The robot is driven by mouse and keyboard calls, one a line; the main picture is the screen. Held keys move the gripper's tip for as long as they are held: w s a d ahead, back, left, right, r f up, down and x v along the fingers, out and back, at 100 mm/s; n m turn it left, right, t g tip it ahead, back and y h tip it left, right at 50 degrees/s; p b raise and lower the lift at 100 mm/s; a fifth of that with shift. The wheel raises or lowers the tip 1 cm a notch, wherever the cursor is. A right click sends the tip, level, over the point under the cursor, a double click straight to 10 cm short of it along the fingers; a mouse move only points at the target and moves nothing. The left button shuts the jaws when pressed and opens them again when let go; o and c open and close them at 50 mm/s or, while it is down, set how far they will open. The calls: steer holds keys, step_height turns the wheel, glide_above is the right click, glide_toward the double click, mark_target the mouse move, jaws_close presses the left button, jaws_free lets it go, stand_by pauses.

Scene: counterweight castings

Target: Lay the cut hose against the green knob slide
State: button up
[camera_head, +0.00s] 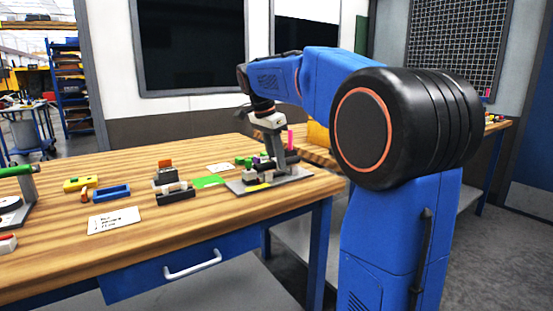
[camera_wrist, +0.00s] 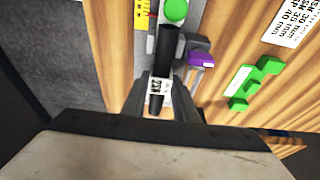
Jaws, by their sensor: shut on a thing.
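In the wrist view my gripper (camera_wrist: 170,105) is shut on the cut hose (camera_wrist: 168,48), a short black cylinder with a white printed label. The hose points away from my gripper toward a round green knob (camera_wrist: 176,11) at the top edge, likely the green knob slide's. The hose's far end appears close to the knob; I cannot tell whether they touch. A purple knob (camera_wrist: 201,60) on a dark block is just right of the hose. In the head view my gripper (camera_head: 276,150) is low over the grey fixture plate (camera_head: 290,182), and the hose is not clear there.
A green stepped block (camera_wrist: 255,80) and a white label card (camera_wrist: 293,20) lie to the right in the wrist view. On the wooden bench are a blue tray (camera_head: 111,191), a yellow block (camera_head: 78,184), a dark stepped stand (camera_head: 172,184) and a white card (camera_head: 114,221). The front bench edge is clear.

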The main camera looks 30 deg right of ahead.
steer(key=shift+f, duration=0.7)
stand_by(0.5)
steer(key=shift+a, duration=0.25)
stand_by(0.9)
steer(key=o, duration=1)
steer(key=shift+o, duration=0.2)
steer(key=shift+r, duration=0.1)
steer(key=shift+r, duration=3.45)
steer(key=shift+s, duration=0.1)
